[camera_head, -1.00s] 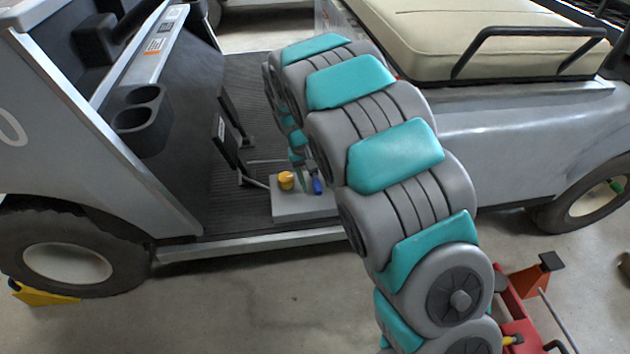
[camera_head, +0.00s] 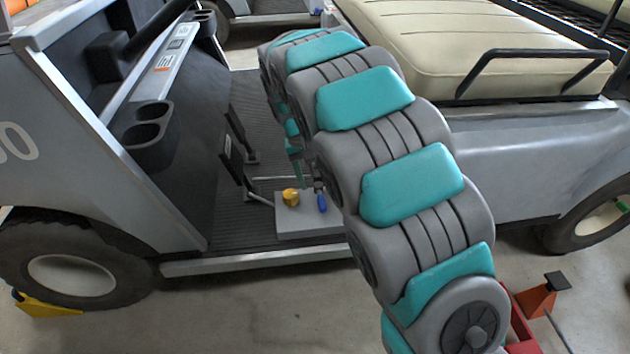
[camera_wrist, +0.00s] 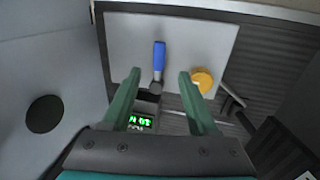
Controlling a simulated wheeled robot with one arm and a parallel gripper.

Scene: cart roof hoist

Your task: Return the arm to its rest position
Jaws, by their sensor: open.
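My gripper (camera_wrist: 158,90) is open and empty in the wrist view, its two green fingers apart. Between and beyond the fingertips lies a blue-handled tool (camera_wrist: 159,56) on a light grey board (camera_wrist: 125,40). A yellow round item (camera_wrist: 203,79) sits on the board beside the right finger. A small device with a green lit display (camera_wrist: 140,122) shows between the fingers, nearer the palm. In the head view my arm reaches into the cart's footwell, and the gripper is mostly hidden behind it. There the board (camera_head: 290,228) carries the yellow item (camera_head: 290,196) and the blue handle (camera_head: 322,203).
The cart's front panel with cup holders (camera_head: 150,125) stands left of my arm. The beige seat (camera_head: 450,40) with a black armrest rail (camera_head: 530,60) is at right. Pedals (camera_head: 235,155) stand beside the board. A red and orange jack (camera_head: 540,295) and yellow wheel chock (camera_head: 48,305) are on the floor.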

